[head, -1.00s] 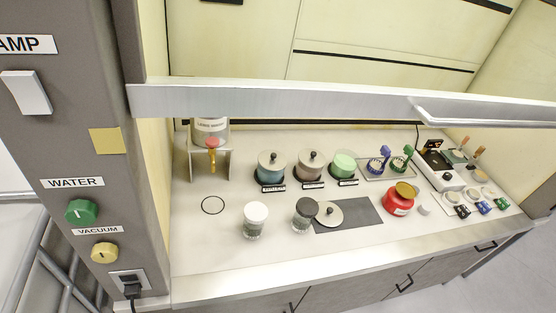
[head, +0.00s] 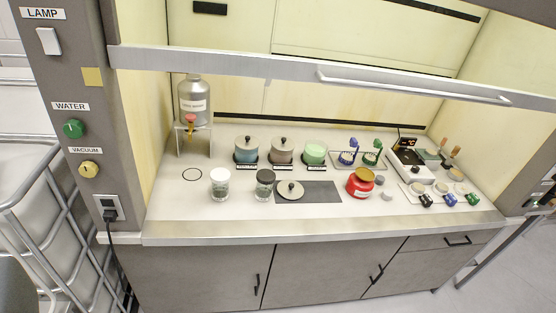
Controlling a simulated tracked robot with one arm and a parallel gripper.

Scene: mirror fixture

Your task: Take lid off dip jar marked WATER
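Three dip jars stand in a row at the back of the hood's worktop. The left jar (head: 246,156) is bluish and has a pale lid with a dark knob (head: 246,142). The middle jar (head: 281,156) is brownish and has a similar lid (head: 281,143). The right jar (head: 314,155) is green and shows no knobbed lid. Each has a small dark label in front, too small to read, so I cannot tell which one is marked WATER. A loose knobbed lid (head: 291,190) lies at the left of a grey mat (head: 322,192). My gripper is not in view.
A raised sash bar (head: 290,72) crosses above the worktop. Two small jars (head: 220,185) (head: 264,185), one white-topped and one dark-topped, stand in front. A red container (head: 360,184), brush holders and a metal tank (head: 194,103) on a stand are nearby. The front worktop strip is clear.

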